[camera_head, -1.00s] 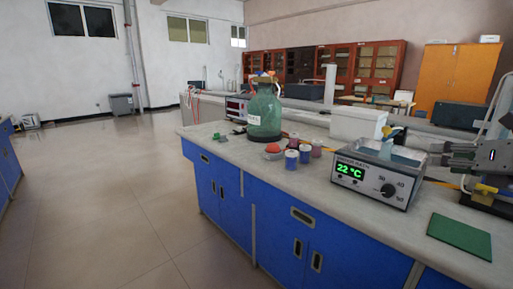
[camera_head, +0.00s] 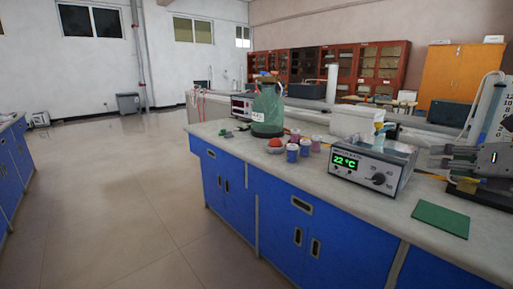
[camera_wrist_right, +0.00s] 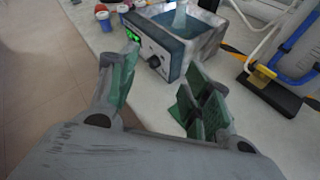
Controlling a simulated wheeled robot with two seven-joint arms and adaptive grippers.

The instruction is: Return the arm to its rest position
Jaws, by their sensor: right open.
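My right gripper (camera_head: 437,157) comes in from the right edge in the head view. It is open and empty, above the bench just right of the water bath (camera_head: 363,172), apart from it. In the right wrist view its two green-padded fingers (camera_wrist_right: 153,92) are spread, with bare bench between them. The water bath (camera_wrist_right: 153,48) lies beyond the fingertips, its display reading 22 °C in the head view. My left gripper is not in view.
A green mat (camera_head: 440,219) lies on the bench (camera_head: 330,196) below the gripper. A large green bottle (camera_head: 267,112), small cups (camera_head: 292,153) and a red-topped item (camera_head: 275,146) stand left of the bath. Dark-based equipment (camera_head: 485,190) stands behind the gripper. Open floor lies to the left.

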